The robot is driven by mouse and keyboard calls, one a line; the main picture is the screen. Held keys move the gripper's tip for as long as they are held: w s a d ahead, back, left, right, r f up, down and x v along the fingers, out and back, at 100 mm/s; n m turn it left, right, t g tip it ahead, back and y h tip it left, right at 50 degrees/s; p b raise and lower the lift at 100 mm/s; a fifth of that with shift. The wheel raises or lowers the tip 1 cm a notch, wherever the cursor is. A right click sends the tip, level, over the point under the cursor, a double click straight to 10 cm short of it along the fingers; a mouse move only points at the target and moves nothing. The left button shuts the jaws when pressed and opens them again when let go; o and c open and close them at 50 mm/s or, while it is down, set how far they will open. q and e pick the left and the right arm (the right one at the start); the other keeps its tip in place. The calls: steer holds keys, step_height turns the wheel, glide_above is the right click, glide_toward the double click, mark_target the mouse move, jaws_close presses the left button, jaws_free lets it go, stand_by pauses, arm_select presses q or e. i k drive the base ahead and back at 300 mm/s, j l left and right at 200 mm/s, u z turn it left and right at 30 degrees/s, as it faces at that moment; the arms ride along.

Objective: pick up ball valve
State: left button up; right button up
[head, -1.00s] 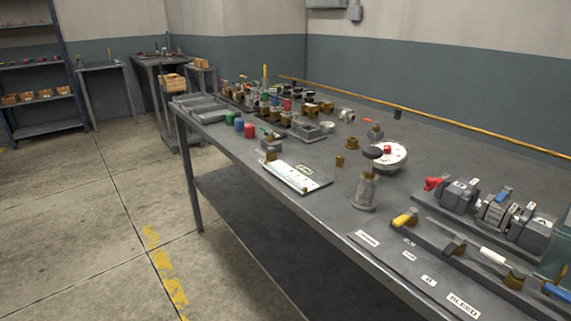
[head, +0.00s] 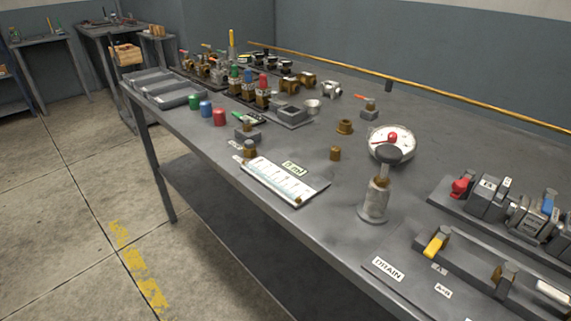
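Neither of my grippers is in view. Several valve-like fittings stand on the grey workbench (head: 300,215). At the front right, a fitting with a yellow lever (head: 437,243) sits on a grey rack behind a DRAIN label (head: 388,268). A pale-bodied valve with a dark round knob (head: 375,200) stands upright left of it. A small fitting with an orange lever (head: 369,106) stands on a grey block farther back. A brass fitting (head: 249,149) stands by the white chart. I cannot tell for certain which of these is the ball valve.
A white chart (head: 277,181) lies near the front edge. Green, blue and red (head: 219,117) caps and grey trays (head: 150,80) are farther left. Grey blocks with a red knob (head: 461,186) stand right. Floor is clear in front.

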mark_target(526, 215)
steer(key=z, duration=1.4)
steer(key=k+l+u, duration=0.1)
steer(key=u, duration=0.35)
steer(key=k+u, duration=0.3)
steer(key=u, duration=0.2)
